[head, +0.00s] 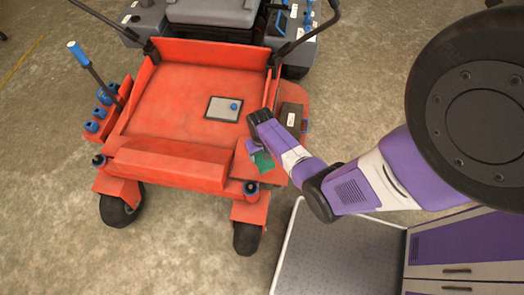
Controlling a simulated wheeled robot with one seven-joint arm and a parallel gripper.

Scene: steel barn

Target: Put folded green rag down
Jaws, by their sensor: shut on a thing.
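My gripper (253,148) is over the front right part of a red ride-on machine, beside its flat red deck. It is shut on the folded green rag (264,162), which shows as a small dark green patch just below the purple fingers. Part of the rag is hidden by the gripper. I cannot tell whether the rag touches the red surface below it.
Concrete floor (45,190) is clear at left.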

